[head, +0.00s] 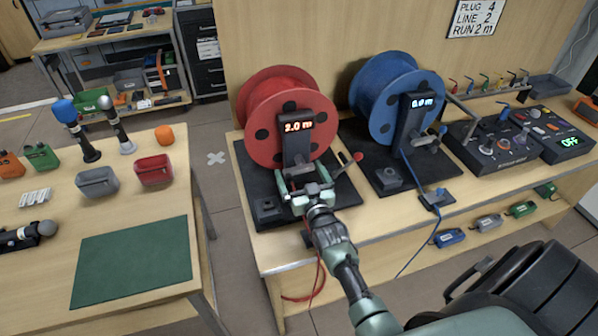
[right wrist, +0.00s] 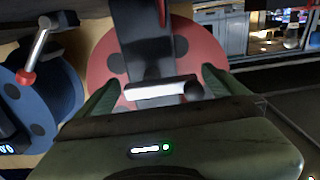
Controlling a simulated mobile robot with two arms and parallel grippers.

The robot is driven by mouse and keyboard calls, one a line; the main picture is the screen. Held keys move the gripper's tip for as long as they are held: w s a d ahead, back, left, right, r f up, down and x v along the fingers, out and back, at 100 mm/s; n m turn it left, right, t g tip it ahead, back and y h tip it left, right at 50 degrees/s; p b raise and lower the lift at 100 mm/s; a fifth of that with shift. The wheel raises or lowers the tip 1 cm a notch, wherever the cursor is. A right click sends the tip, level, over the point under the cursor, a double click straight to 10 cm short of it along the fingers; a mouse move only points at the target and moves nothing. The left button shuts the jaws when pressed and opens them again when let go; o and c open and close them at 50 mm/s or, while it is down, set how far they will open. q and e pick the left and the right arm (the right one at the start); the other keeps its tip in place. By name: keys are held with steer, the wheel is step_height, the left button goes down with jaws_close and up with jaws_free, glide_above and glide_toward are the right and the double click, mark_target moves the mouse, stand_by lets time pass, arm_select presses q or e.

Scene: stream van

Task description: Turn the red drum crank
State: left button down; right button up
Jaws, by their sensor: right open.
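My right gripper (head: 305,186) is in front of the drum's post, just left of the knob. In the right wrist view the fingers (right wrist: 160,92) are apart, with a silver bar with a dark end (right wrist: 160,90) seen between them against the red drum (right wrist: 105,65). I cannot tell whether they touch it. My left gripper is not in view.
The blue drum (head: 372,98) with its own crank (head: 427,140) stands close on the right, reading 0.0 m. Control boxes (head: 495,145) are farther right. A table with a green mat (head: 132,262), bins and microphones is on the left, across a floor gap.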

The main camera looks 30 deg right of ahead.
steer(key=b+v, duration=0.1)
steer(key=v, duration=0.6)
steer(key=shift+f, duration=0.1)
